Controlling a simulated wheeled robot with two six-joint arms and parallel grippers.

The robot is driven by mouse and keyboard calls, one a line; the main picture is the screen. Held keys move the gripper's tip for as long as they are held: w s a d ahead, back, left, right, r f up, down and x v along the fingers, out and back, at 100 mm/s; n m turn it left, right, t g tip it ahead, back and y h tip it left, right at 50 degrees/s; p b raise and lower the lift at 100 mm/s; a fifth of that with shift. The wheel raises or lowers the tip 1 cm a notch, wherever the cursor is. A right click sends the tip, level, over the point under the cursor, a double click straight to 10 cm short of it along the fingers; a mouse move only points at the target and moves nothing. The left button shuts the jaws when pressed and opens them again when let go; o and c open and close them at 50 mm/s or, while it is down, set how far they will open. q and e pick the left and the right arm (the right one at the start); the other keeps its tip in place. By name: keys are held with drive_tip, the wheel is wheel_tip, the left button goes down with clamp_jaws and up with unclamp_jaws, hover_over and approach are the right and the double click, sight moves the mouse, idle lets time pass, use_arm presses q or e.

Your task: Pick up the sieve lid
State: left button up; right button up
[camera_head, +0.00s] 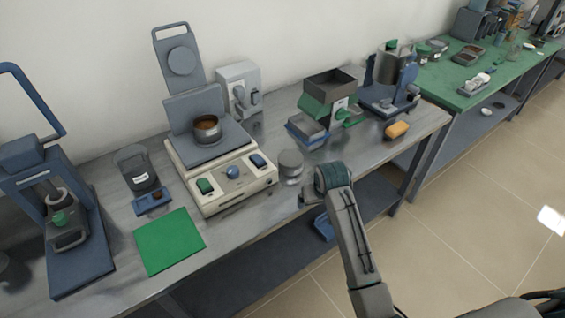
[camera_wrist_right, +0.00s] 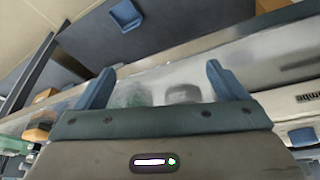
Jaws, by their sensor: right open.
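A small grey round piece (camera_head: 290,160), which looks like the sieve with its lid, stands on the bench right of the cream device. My right gripper (camera_head: 308,201) is at the bench's front edge, just in front and to the right of it, apart from it as far as I can tell. In the right wrist view the two blue-grey fingers of my gripper (camera_wrist_right: 164,80) are spread wide with nothing held. A grey rounded shape (camera_wrist_right: 183,94) and a blurred greenish patch (camera_wrist_right: 134,94) show beyond the palm, partly hidden by it. My left gripper is out of view.
The cream device (camera_head: 235,183) carries a metal pot (camera_head: 207,128). A green mat (camera_head: 170,241) lies to the left. A blue tray (camera_head: 324,228) sits on the lower shelf.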

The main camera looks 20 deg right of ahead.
drive_tip(key=w+a+r, duration=0.2)
drive_tip(key=w+r, duration=0.4)
drive_tip(key=w, duration=0.2)
drive_tip(key=w+a+r, duration=0.2)
drive_tip(key=w+r, duration=0.3)
drive_tip(key=w, duration=0.2)
drive_tip(key=p, duration=0.1)
hover_over(291, 158)
drive_tip(key=s, duration=0.2)
drive_tip(key=f, duration=0.5)
drive_tip(key=shift+w+a, duration=0.1)
drive_tip(key=shift+a, duration=0.1)
drive_tip(key=shift+f+p, duration=0.25)
drive_tip(key=shift+p, duration=0.05)
drive_tip(key=p+x, duration=0.1)
drive_tip(key=x, duration=0.3)
drive_tip(key=shift+d+f, duration=0.1)
drive_tip(key=shift+f, duration=0.3)
drive_tip(key=c, duration=0.8)
